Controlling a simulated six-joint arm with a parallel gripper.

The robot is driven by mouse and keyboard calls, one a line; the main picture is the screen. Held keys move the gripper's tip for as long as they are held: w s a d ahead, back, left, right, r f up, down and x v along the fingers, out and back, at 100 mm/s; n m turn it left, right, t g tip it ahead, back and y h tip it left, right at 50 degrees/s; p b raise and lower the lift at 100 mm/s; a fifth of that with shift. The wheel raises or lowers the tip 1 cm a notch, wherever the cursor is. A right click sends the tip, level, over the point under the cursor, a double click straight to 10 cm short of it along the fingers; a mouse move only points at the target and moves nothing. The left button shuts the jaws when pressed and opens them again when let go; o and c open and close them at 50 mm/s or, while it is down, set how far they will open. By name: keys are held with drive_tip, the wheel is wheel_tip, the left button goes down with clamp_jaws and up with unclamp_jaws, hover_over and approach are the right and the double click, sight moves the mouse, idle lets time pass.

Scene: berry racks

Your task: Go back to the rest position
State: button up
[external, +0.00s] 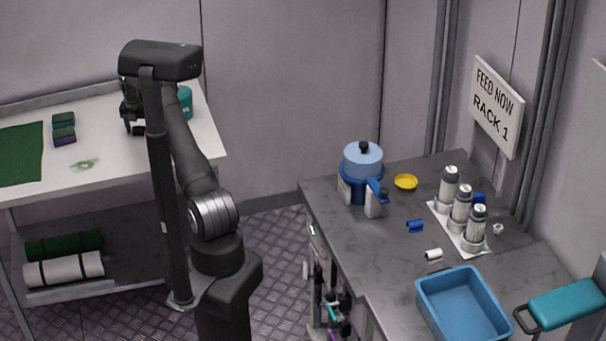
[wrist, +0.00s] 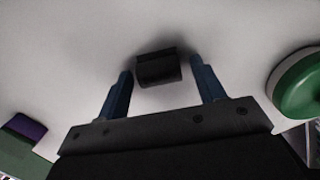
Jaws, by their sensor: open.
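My gripper (external: 135,128) hangs low over the white table at the left, with my arm folded up and over behind it. In the wrist view its two blue fingers (wrist: 162,80) stand wide apart. A small dark block (wrist: 157,68) lies on the white surface between and just beyond the fingertips, and no finger visibly touches it. In the external view my own arm partly hides this spot.
On the white table (external: 105,165) are stacked green and purple blocks (external: 64,129), a green mat (external: 21,153) and a teal round container (external: 185,102). The right counter holds a blue pot (external: 362,160), a rack with several cylinders (external: 463,233) and a blue bin (external: 427,303).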

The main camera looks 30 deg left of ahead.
drive_tip(key=shift+r, duration=2.05)
